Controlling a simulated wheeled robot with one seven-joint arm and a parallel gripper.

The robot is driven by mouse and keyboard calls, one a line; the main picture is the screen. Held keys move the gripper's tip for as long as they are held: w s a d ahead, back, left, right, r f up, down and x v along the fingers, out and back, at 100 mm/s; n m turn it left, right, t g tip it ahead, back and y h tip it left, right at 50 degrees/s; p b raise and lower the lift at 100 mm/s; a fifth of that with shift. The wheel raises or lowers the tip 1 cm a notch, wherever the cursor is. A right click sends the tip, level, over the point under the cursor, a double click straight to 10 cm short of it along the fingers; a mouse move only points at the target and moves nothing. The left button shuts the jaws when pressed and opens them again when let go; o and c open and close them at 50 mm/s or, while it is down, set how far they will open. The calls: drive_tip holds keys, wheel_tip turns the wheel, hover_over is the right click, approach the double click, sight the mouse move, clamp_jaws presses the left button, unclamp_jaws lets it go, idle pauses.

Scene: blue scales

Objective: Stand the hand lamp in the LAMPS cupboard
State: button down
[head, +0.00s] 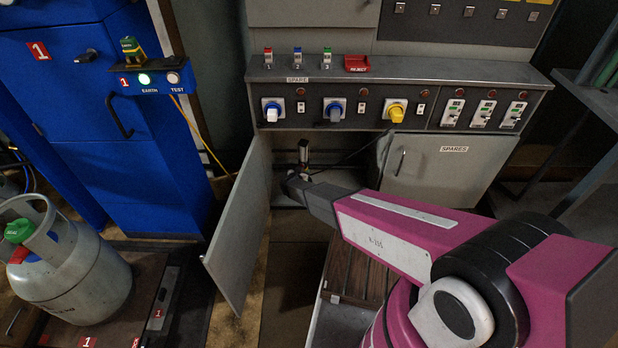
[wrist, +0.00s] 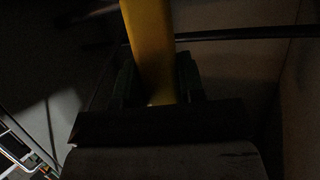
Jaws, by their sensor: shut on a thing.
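The left cupboard under the bench stands open, its grey door (head: 240,225) swung out toward me; no LAMPS label is readable. My gripper (head: 299,178) is inside the opening, small and partly hidden by my own arm. In the wrist view, its dark fingers are shut on a yellow shaft (wrist: 150,45), which looks like the hand lamp's handle. In the head view a dark and pale upright piece (head: 304,152) shows just above the gripper, apparently the lamp's upper part. Its lower end is hidden, so I cannot tell whether it touches the cupboard floor.
The SPARES cupboard door (head: 447,168) is to the right, slightly ajar at its left edge. A dark cable (head: 350,157) crosses the opening, and a dark bar (wrist: 245,34) runs behind the shaft. A blue cabinet (head: 85,130) and a gas cylinder (head: 75,275) stand left.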

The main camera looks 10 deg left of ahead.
drive_tip(key=w+f, duration=0.1)
drive_tip(key=w+d, duration=0.1)
drive_tip(key=w+d+f, duration=0.1)
drive_tip(key=w, duration=0.1)
drive_tip(key=shift+f, duration=2.25)
drive_tip(key=shift+f, duration=0.15)
drive_tip(key=c, duration=0.7)
unclamp_jaws()
drive_tip(key=shift+s+a+r, duration=0.1)
drive_tip(key=shift+s+r, duration=0.1)
drive_tip(key=shift+r, duration=0.05)
drive_tip(key=v, duration=1.1)
drive_tip(key=shift+s+a, duration=0.1)
drive_tip(key=shift+s, duration=0.2)
